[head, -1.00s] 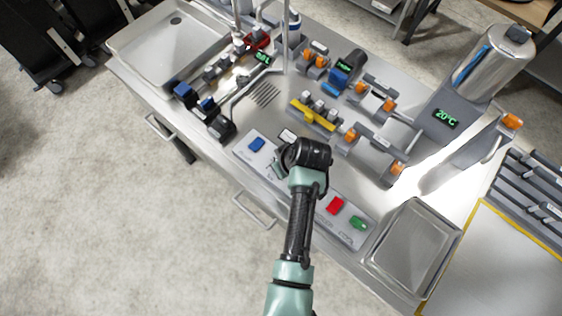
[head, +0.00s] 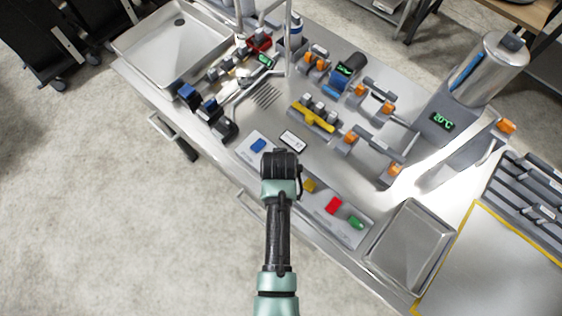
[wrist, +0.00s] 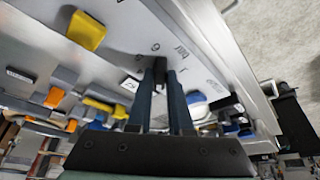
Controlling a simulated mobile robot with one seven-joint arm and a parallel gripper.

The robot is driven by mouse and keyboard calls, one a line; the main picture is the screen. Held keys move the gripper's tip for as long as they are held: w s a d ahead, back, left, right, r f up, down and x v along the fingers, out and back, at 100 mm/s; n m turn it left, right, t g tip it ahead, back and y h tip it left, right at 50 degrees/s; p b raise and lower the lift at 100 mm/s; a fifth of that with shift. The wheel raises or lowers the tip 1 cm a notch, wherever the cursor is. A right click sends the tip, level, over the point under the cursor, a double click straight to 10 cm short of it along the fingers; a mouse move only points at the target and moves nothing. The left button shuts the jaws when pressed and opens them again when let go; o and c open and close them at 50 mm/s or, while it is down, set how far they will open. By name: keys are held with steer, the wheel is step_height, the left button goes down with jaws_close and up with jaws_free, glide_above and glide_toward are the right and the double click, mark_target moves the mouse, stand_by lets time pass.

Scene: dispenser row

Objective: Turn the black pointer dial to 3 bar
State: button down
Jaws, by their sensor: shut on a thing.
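The black pointer dial (wrist: 159,66) shows as a small dark piece between my fingertips in the wrist view, on the light panel. Scale marks and the word "bar" are printed around it. My gripper (wrist: 163,76) is shut on the dial, with its two dark fingers reaching up to it. I cannot tell which mark the pointer faces. In the head view my gripper (head: 281,170) is over the front control panel (head: 322,188), and my wrist hides the dial and fingertips.
A metal tray (head: 413,250) lies to the right. Dispensers with orange parts stand behind.

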steer(key=shift+a+m+h, duration=0.1)
steer(key=shift+m+h, duration=0.4)
steer(key=shift+m, duration=0.8)
steer(key=c, duration=0.8)
jaws_free()
steer(key=b+v, duration=0.1)
steer(key=v, duration=1.2)
steer(key=shift+w+a, duration=0.1)
